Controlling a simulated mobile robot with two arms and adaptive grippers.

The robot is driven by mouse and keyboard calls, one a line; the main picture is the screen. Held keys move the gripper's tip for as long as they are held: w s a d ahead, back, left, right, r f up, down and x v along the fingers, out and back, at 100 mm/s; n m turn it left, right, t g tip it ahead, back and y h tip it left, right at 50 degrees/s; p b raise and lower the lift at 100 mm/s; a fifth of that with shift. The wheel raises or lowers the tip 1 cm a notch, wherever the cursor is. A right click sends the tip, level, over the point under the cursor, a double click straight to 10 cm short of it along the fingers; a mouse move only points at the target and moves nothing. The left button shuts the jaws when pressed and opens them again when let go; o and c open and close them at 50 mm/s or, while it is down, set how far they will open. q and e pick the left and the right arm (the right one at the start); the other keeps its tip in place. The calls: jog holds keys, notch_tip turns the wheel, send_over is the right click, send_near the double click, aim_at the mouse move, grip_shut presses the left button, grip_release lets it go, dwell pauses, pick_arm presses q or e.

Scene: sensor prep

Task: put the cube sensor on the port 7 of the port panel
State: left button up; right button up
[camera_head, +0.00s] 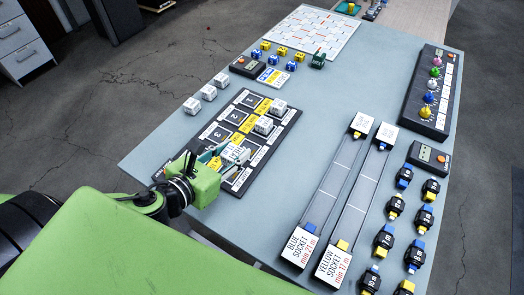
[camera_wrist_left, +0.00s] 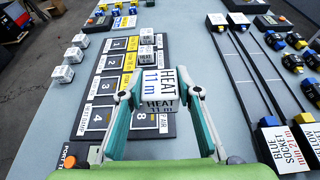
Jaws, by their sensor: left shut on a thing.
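The cube sensor (camera_head: 236,154) is white with a HEAT 11 m label, and it shows large in the left wrist view (camera_wrist_left: 160,92). My left gripper (camera_wrist_left: 160,94) is shut on it, one finger on each side. The cube is over the lower right column of the dark port panel (camera_head: 275,147). In the left wrist view port 8 shows just below the cube, and port 7 is hidden behind it. I cannot tell whether the cube touches the panel. Two white cubes (camera_head: 264,125) sit farther up the same column. My right gripper is not in view.
Three loose white cubes (camera_head: 209,92) stand left of the panel. A box with an orange button (camera_head: 248,66) and small blue and yellow pieces (camera_head: 283,51) lie beyond it. Two long socket rails (camera_head: 335,195) and several connectors lie to the right. Bare table separates panel and rails.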

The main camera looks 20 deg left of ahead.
pick_arm(q)
jog(key=w+a+f+b, duration=0.1)
jog(key=w+f, duration=0.2)
jog(key=w, duration=0.1)
jog(key=w+a+f+b, duration=0.1)
jog(key=w+f+b, duration=0.1)
jog(key=w, duration=0.2)
jog(key=w+a+f+b, duration=0.1)
jog(key=w+f, duration=0.2)
jog(key=w, duration=0.1)
jog(key=shift+w+f+b, duration=0.25)
jog(key=shift+f+b, duration=0.05)
jog(key=shift+b, duration=0.05)
jog(key=shift+w+f, duration=0.4)
jog(key=shift+f, duration=0.1)
jog(key=shift+w+f, duration=0.1)
jog(key=shift+f, duration=1.55)
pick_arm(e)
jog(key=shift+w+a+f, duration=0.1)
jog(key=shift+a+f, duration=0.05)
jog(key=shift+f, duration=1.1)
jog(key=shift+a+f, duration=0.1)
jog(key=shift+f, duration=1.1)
pick_arm(q)
jog(key=o, duration=1.1)
jog(key=shift+f, duration=0.15)
